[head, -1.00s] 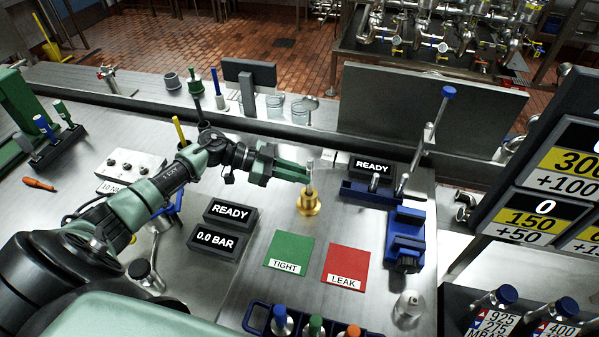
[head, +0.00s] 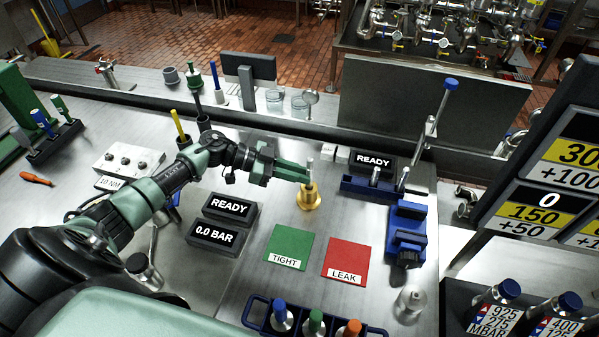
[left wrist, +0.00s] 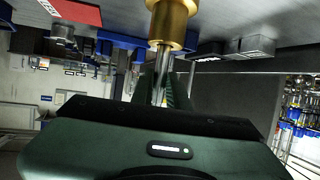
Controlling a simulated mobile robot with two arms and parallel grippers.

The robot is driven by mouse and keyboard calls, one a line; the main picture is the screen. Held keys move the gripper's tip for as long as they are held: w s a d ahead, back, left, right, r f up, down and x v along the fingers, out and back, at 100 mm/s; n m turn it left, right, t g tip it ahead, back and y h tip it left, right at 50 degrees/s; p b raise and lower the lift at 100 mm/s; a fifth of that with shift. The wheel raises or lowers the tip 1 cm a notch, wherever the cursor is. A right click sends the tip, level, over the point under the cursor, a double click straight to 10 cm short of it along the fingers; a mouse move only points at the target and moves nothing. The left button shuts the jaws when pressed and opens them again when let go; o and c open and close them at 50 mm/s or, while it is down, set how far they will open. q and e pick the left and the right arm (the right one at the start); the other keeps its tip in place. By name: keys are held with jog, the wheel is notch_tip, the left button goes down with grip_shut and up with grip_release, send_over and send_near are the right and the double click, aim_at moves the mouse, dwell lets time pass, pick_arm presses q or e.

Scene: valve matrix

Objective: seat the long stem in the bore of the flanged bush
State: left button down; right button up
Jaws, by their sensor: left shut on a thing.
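The flanged bush (head: 309,198) is brass and stands upright on the steel bench, flange down. My left gripper (head: 308,177) is right above it, shut on the long stem (head: 311,164), a slim upright silver rod whose top shows above the fingers. In the left wrist view, seen upside down, the stem (left wrist: 160,88) runs from between the fingers to the mouth of the bush (left wrist: 172,22). It looks in line with the bush. Its lower end is hidden at the bush, and I cannot tell how deep it reaches. My right gripper is not in view.
A green TIGHT pad (head: 289,247) and a red LEAK pad (head: 346,263) lie in front of the bush. A blue fixture (head: 405,232) stands to the right, and a READY box (head: 373,165) behind. Two display boxes (head: 230,207) stand to the left.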

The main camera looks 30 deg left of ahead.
pick_arm(q)
jog(key=shift+f+b, duration=0.5)
jog(key=shift+f, duration=0.3)
jog(key=c, duration=1.3)
grip_release()
jog(key=shift+f, duration=0.1)
jog(key=shift+s+a, duration=0.2)
jog(key=shift+a, duration=0.15)
jog(key=b+v, duration=0.2)
jog(key=v, duration=0.5)
